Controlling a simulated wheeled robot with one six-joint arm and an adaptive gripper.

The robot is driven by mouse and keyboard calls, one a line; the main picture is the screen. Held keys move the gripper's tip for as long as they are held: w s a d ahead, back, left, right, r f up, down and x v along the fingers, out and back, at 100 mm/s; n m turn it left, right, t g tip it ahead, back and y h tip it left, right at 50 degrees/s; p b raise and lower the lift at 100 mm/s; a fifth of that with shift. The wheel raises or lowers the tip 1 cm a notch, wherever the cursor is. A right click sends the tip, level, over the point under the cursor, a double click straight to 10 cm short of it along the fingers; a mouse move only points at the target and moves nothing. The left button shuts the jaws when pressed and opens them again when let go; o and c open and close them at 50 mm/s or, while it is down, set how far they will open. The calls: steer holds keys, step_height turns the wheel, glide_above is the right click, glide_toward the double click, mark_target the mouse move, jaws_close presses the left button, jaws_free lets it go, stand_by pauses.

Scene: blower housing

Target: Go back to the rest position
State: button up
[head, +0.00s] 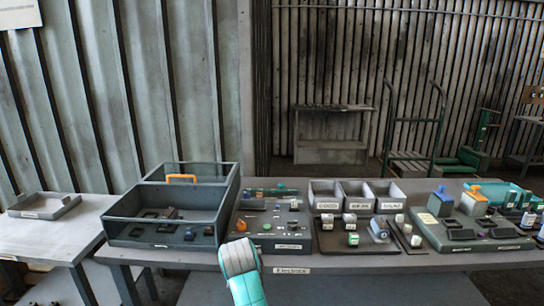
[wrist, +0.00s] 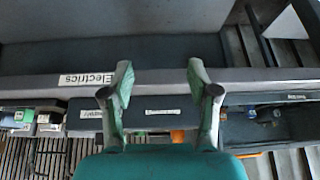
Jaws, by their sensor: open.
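My gripper (wrist: 159,75) shows in the wrist view with its two green-tipped fingers spread wide. Nothing is between the fingers. They overlap the front edge of the table in that view, and I cannot tell how far they are from it. In the head view only a teal and white part of my arm shows at bottom centre, in front of the table; the fingers do not show there.
The long table (head: 330,262) holds a grey open toolbox (head: 120,228) with an orange handle, a board of small parts (head: 246,240), three bins (head: 324,196) and a right-hand tray (head: 440,240). A side table (head: 60,240) bears a shallow empty tray (head: 45,212).

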steer(key=s+d+f+t, duration=0.2)
steer(key=s+d+f, duration=0.5)
steer(key=s+f, duration=0.3)
steer(key=s+d+f+t, duration=0.1)
steer(key=s+d+f, duration=0.7)
steer(key=f, duration=0.4)
steer(key=s+d+r+t, duration=0.1)
steer(key=s+d, duration=0.2)
steer(key=s, duration=0.5)
steer(key=s+d+r+t, duration=0.1)
steer(key=s+d+t, duration=0.15)
steer(key=s, duration=0.65)
steer(key=s+d+r, duration=0.2)
steer(key=s+d, duration=0.1)
steer(key=s, duration=0.5)
steer(key=s+d+r+t, duration=0.2)
steer(key=s+r, duration=1.2)
steer(key=shift+d+r+t, duration=0.2)
steer(key=shift+r+t, duration=0.05)
steer(key=shift+t, duration=0.1)
